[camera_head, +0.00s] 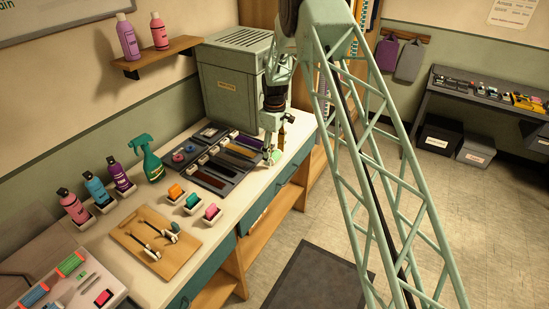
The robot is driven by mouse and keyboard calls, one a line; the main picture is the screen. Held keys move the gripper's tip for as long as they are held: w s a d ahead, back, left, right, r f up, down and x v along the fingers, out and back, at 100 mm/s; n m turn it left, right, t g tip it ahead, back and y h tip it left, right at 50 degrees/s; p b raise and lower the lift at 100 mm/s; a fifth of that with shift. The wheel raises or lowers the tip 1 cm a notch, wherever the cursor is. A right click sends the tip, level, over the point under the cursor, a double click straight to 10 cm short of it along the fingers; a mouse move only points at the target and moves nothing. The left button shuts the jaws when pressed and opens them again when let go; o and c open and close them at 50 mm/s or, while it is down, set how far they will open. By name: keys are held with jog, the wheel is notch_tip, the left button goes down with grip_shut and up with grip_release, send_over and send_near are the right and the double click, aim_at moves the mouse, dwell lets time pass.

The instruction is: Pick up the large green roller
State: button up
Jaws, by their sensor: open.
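My gripper (271,146) points down over the far right end of the white counter (225,225), open, beside the grey machine. A small pale green piece (274,157) shows right below its fingertips; whether it is a roller, and whether the fingers are around it or only above it, I cannot tell. A green roller-like piece with orange on it (70,264) lies in the pale tray (125,291) at the lower left, far from my gripper. A small green item (82,275) lies near it.
A grey machine (232,85) stands close left of my gripper. A dark tray of strips (225,165), small colored blocks in white holders (192,202), a green spray bottle (147,160) and a wooden board (155,241) occupy the counter. The floor at right is open.

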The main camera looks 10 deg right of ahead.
aim_at(275, 153)
jog(key=shift+f, duration=0.2)
jog(key=shift+c, duration=0.4)
jog(key=c, duration=0.9)
jog(key=shift+r, duration=0.15)
jog(key=shift+r, duration=1.7)
jog(key=s, duration=0.5)
jog(key=s+r, duration=0.1)
jog(key=s, duration=0.4)
jog(key=s+b, duration=0.1)
jog(key=s, duration=0.5)
jog(key=shift+r, duration=0.2)
